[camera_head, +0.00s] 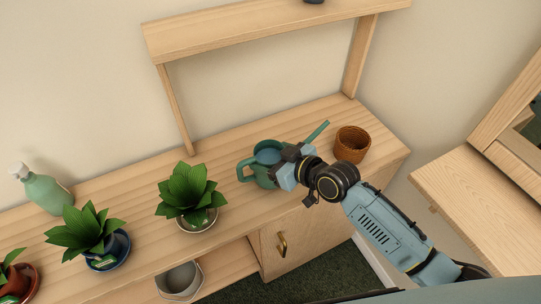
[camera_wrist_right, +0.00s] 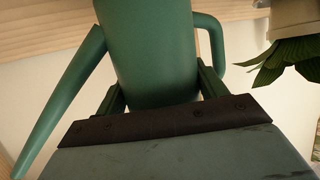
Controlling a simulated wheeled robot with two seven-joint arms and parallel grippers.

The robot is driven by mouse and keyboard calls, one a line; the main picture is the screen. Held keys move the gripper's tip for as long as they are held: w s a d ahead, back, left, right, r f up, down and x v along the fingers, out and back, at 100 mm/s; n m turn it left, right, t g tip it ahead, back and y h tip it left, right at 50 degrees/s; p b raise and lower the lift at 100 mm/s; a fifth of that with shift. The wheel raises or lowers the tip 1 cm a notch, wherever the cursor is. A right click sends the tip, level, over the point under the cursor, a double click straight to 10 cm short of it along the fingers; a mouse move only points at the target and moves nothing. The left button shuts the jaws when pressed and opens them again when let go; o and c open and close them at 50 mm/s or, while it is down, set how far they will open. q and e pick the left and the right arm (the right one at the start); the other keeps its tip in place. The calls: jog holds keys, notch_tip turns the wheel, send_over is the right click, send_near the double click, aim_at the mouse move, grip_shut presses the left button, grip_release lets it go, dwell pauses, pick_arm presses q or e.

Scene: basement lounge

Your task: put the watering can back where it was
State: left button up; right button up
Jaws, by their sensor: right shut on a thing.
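The green watering can (camera_head: 266,158) is at the right part of the wooden counter, its handle to the left and its spout pointing up to the right. My right gripper (camera_head: 285,172) is shut on its near side and hides part of its body. In the right wrist view the can (camera_wrist_right: 148,50) stands between the two fingers (camera_wrist_right: 160,95), with its spout at the left and handle at the right. Whether its base touches the counter cannot be told. My left gripper is not in view.
A woven brown pot (camera_head: 352,145) stands close to the right of the spout. A plant in a white pot (camera_head: 197,221) is to the left, then a plant in a blue pot (camera_head: 108,252) and a spray bottle (camera_head: 45,190). A raised shelf (camera_head: 250,32) spans above the counter (camera_head: 235,215).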

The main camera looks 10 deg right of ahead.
jog(key=shift+f+b, duration=0.5)
jog(key=shift+f, duration=0.1)
jog(key=o, duration=1.3)
jog(key=shift+o, duration=0.6)
jog(key=shift+f, duration=0.1)
jog(key=p+v, duration=0.1)
jog(key=v, duration=1.2)
jog(key=shift+d+p, duration=0.15)
jog(key=shift+p, duration=0.2)
jog(key=shift+s, duration=0.15)
